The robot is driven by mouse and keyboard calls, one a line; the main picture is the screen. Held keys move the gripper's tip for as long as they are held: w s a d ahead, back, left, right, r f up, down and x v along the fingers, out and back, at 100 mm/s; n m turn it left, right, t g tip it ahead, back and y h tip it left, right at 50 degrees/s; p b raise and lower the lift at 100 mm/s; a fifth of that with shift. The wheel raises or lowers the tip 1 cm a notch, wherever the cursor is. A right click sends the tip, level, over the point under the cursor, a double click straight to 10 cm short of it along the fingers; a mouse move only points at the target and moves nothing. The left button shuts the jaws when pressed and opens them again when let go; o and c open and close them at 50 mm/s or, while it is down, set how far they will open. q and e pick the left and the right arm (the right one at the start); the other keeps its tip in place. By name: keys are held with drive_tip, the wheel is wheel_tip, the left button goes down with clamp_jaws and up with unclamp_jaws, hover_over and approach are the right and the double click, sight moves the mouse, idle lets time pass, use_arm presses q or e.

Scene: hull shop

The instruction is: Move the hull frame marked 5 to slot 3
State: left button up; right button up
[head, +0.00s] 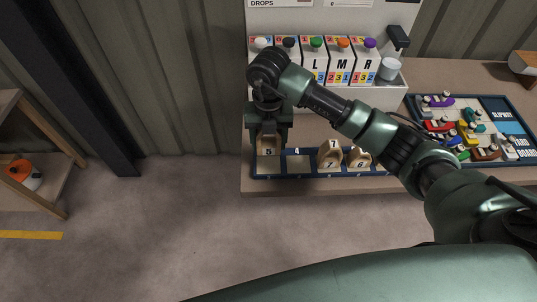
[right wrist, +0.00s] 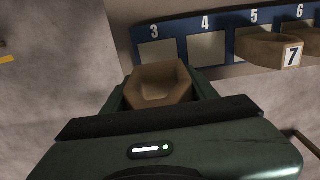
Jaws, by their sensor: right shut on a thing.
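My right gripper (head: 268,131) points down at the left end of the blue slot rack. It is shut on a tan hull frame (head: 267,144) whose tag reads 5. The held frame (right wrist: 160,85) also shows between the jaws in the right wrist view, its number hidden there. The pale pad of slot 3 (right wrist: 157,53) is bare where it shows, right beside the held frame; the gap in height is hard to tell. The pad of slot 4 (right wrist: 207,48) is bare. My left gripper is not in view.
A frame tagged 7 (head: 330,155) stands at slot 5, with a frame tagged 6 (head: 360,157) to its right. Labelled boxes (head: 315,65) stand behind the rack. A board with coloured pieces (head: 465,125) lies to the right. A shelf (head: 45,170) stands far left.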

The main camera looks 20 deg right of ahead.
wheel_tip(320, 180, down, 7)
drive_tip(key=shift+r+p, duration=0.1)
drive_tip(key=shift+p, duration=0.45)
drive_tip(key=shift+f, duration=0.45)
drive_tip(key=shift+f, duration=0.1)
drive_tip(key=o, duration=1.5)
